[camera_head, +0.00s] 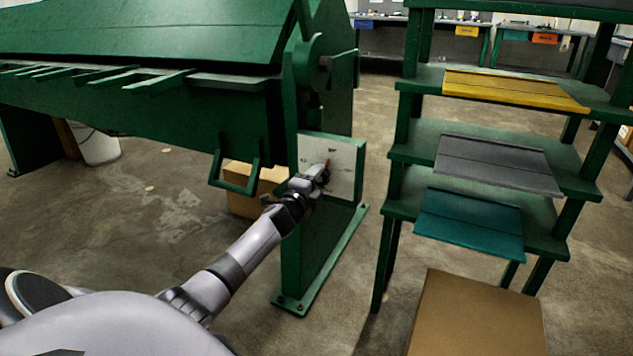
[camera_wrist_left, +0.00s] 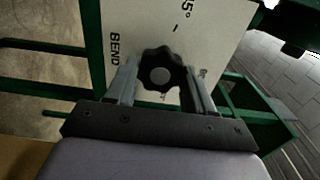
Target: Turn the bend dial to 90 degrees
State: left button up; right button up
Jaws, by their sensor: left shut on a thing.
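The bend dial is a black lobed knob (camera_wrist_left: 161,76) with a grey centre, on a white panel (camera_head: 345,157) fixed to the green machine's end post. My left gripper (camera_head: 321,172) reaches the panel from the front and covers most of the knob in the head view. In the left wrist view, the gripper's two fingers (camera_wrist_left: 162,88) stand on either side of the knob and are shut on it. The panel in that view (camera_wrist_left: 205,25) shows "BEND" and part of a marking ending in "5°". The dial's pointed setting cannot be read.
The green bending machine (camera_head: 150,40) fills the upper left, with a green handle loop (camera_head: 235,185) left of the panel. A green rack (camera_head: 400,150) holding yellow, grey and teal sheets stands at right. A cardboard box (camera_head: 475,315) is at the front. Bare floor lies between.

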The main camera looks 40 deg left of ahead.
pick_arm(q)
jog(key=o, duration=1)
jog(key=shift+o, duration=0.2)
jog(key=shift+s, duration=0.1)
pick_arm(e)
jog(key=shift+r, duration=0.15)
pick_arm(q)
jog(key=shift+s+d+p, duration=0.2)
jog(key=shift+s+p, duration=0.25)
jog(key=shift+s, duration=0.1)
jog(key=shift+p+v, duration=0.95)
jog(key=shift+v, duration=2)
pick_arm(e)
jog(key=shift+s+d+h, duration=0.15)
jog(key=shift+d+h, duration=0.35)
jog(key=shift+d, duration=0.15)
jog(key=shift+r, duration=0.1)
